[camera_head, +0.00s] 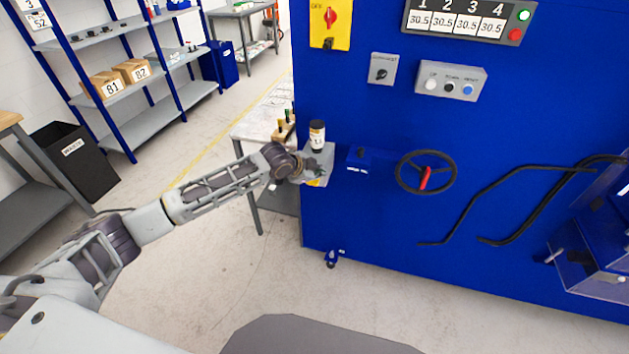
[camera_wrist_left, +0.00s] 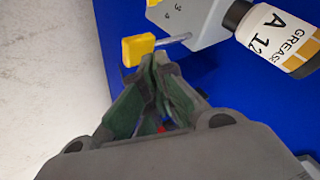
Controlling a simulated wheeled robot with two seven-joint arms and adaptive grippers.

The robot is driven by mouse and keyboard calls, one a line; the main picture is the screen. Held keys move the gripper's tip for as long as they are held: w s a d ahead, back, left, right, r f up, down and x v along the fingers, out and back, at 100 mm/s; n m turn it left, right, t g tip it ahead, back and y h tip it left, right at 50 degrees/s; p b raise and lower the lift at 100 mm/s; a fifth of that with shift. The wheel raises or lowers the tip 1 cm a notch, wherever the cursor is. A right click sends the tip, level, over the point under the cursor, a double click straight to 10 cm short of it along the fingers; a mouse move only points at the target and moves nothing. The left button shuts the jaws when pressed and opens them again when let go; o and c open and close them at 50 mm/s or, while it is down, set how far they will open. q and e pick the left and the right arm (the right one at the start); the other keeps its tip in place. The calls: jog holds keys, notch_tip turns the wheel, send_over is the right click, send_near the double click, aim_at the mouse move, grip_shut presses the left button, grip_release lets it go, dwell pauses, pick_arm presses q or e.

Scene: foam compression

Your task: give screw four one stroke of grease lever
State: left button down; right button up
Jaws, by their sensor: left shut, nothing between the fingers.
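The grease unit is a grey box (camera_head: 322,160) on the left edge of the blue machine. There, the grey box (camera_wrist_left: 205,22) bears the numerals 3 and 4. A thin metal rod with a yellow grip (camera_wrist_left: 138,49), the lever, sticks out from it. My left gripper (camera_wrist_left: 156,64) is shut and empty, its fingertips just beside the yellow grip; contact cannot be told. In the head view this gripper (camera_head: 308,172) is at the box. My right gripper is out of view.
The blue machine (camera_head: 360,230) carries a handwheel (camera_head: 426,172), a button box (camera_head: 451,82) and a display (camera_head: 466,20) reading 30.5 under each of 1 to 4. A bench (camera_head: 262,120) stands behind the grease unit. The floor in front is clear.

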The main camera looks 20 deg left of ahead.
pick_arm(q)
jog(key=shift+f, duration=0.15)
dwell(0.3)
jog(key=shift+f, duration=0.15)
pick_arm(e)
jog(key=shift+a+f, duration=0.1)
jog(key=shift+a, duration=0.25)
pick_arm(q)
jog(key=shift+f, duration=0.4)
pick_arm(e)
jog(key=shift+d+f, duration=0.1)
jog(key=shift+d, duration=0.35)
pick_arm(q)
jog(key=shift+f, duration=0.2)
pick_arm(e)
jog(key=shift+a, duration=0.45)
pick_arm(q)
jog(key=shift+f+b, duration=0.3)
jog(key=shift+f, duration=0.1)
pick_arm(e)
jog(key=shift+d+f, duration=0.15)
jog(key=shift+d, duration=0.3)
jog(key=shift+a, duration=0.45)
